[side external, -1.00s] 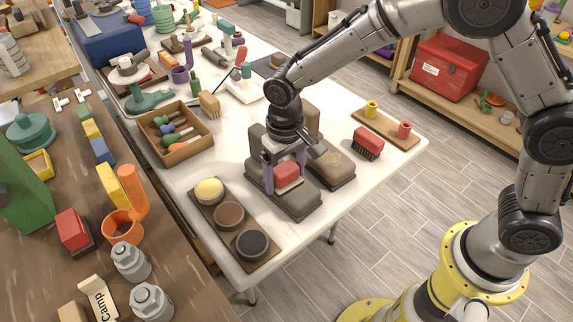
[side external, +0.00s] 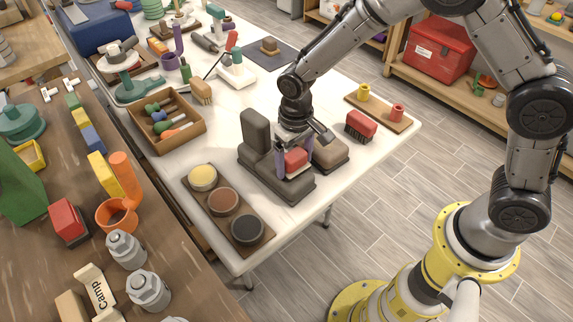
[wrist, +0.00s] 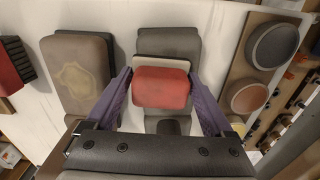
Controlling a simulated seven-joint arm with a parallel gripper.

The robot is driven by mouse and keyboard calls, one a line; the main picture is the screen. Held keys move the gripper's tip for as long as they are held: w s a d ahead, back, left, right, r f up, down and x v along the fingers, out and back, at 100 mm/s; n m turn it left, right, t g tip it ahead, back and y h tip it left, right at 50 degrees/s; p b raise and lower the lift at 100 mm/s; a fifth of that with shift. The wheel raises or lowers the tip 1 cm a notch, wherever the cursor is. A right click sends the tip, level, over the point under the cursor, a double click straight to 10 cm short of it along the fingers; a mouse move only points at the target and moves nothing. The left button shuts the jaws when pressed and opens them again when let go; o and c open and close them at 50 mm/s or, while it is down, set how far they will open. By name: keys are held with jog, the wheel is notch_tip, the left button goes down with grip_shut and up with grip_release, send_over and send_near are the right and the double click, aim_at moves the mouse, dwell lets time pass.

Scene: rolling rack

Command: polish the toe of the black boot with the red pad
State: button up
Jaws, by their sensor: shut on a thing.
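The black boot (side external: 262,168), dark grey in the picture, lies on the white table with its shaft (side external: 255,131) upright at the back left. Its toe end (wrist: 168,42) shows beyond the pad in the wrist view. My gripper (side external: 293,158) is shut on the red pad (wrist: 162,88), one purple finger on each side. The pad, red with a pale underside, is over the foot of the black boot; whether it touches is hard to tell. It also shows in the side view (side external: 296,159).
A brownish boot (wrist: 80,75) with a tan smudge stands close beside the black one. A red brush (side external: 361,126) lies behind it. A board with three polish tins (side external: 223,202) is at front left. A wooden tray (side external: 162,146) holds several handled tools.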

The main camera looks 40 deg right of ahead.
aim_at(271, 175)
jog(key=d, duration=0.2)
jog(key=shift+w+d, duration=0.1)
jog(key=shift+d, duration=0.2)
jog(key=shift+w, duration=0.7)
jog(key=shift+s+a, duration=0.15)
jog(key=shift+a, duration=1.8)
jog(key=shift+s+a, duration=0.1)
jog(key=shift+a, duration=1.8)
jog(key=shift+w, duration=0.7)
jog(key=shift+w+d, duration=0.15)
jog(key=shift+d, duration=1.7)
jog(key=shift+w+d, duration=0.15)
jog(key=shift+d, duration=1.7)
notch_tip(271, 175, up, 8)
jog(key=shift+n, duration=0.3)
